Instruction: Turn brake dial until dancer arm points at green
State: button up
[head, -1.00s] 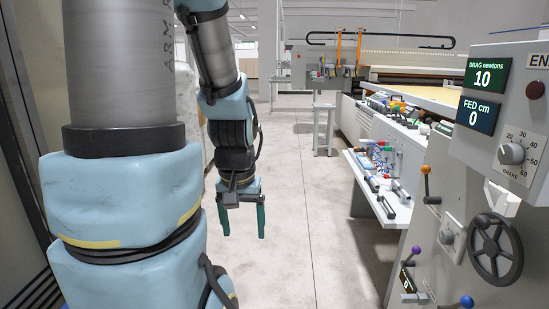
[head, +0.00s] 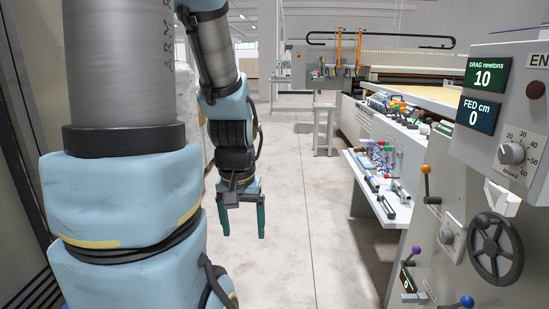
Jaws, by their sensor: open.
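The brake dial (head: 512,153) is a grey round knob on a pale plate marked BRAKE, with numbers from 20 to 60, at the right of the head view. Above it the drag display (head: 487,77) reads 10 newtons and the fed display (head: 476,115) reads 0 cm. My gripper (head: 241,220) hangs fingers down over the floor, open and empty, well left of the dial and touching nothing. I cannot make out a dancer arm or a green mark for it in this view.
A black handwheel (head: 495,249), an orange-knobbed lever (head: 427,184), a purple-knobbed lever (head: 412,256) and a blue knob (head: 466,301) are on the machine's side below the dial. A shelf (head: 362,173) with tools juts into the aisle. The floor (head: 300,230) between is clear.

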aim_at(509, 153)
jog(key=z, duration=1.9)
